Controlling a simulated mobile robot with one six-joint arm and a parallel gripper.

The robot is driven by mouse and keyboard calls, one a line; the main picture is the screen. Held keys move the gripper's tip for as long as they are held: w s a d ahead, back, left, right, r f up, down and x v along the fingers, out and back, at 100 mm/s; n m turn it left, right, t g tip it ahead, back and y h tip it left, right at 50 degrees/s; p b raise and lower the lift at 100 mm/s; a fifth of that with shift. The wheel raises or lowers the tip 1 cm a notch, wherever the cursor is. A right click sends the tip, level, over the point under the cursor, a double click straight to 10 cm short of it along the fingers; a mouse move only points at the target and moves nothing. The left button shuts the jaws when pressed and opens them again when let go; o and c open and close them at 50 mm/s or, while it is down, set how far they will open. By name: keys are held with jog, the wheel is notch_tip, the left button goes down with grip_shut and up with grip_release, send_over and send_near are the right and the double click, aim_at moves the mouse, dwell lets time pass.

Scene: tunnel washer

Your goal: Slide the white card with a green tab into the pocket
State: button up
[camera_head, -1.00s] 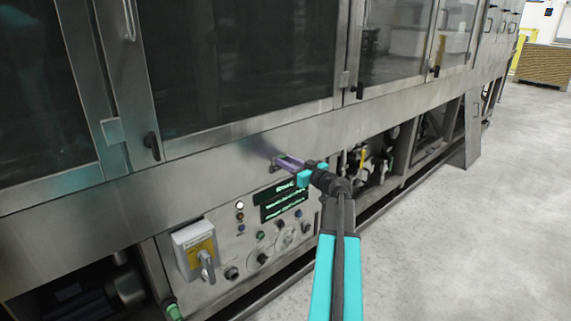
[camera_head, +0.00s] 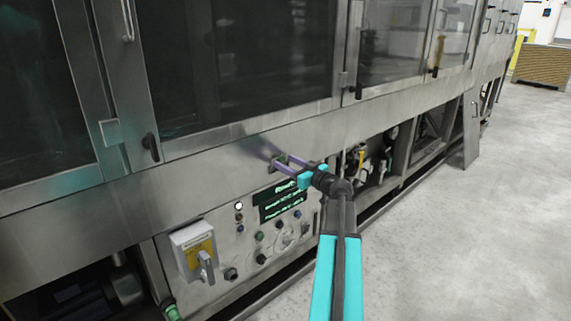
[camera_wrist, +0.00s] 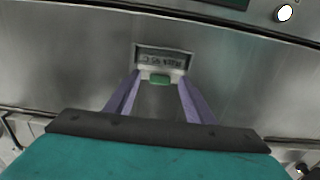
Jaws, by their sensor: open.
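The pocket (camera_wrist: 163,51) is a small dark-framed holder with upside-down lettering, fixed on the steel panel. In the wrist view the green tab of the white card (camera_wrist: 160,79) sticks out at the pocket's near edge. The rest of the card is mostly hidden, and it appears to sit in the pocket. My gripper (camera_wrist: 158,84) is open, with one purple finger on each side of the tab and a gap to it. In the head view my gripper (camera_head: 281,163) reaches the panel; the fingers cover most of the pocket there.
Below the gripper is a control panel with a dark display (camera_head: 284,198), several knobs and a grey switch box (camera_head: 195,250). Door handles (camera_head: 151,147) stick out above. Open floor (camera_head: 460,230) lies to the right.

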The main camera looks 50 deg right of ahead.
jog(key=s+a, duration=0.1)
jog(key=s, duration=1.2)
dwell(0.4)
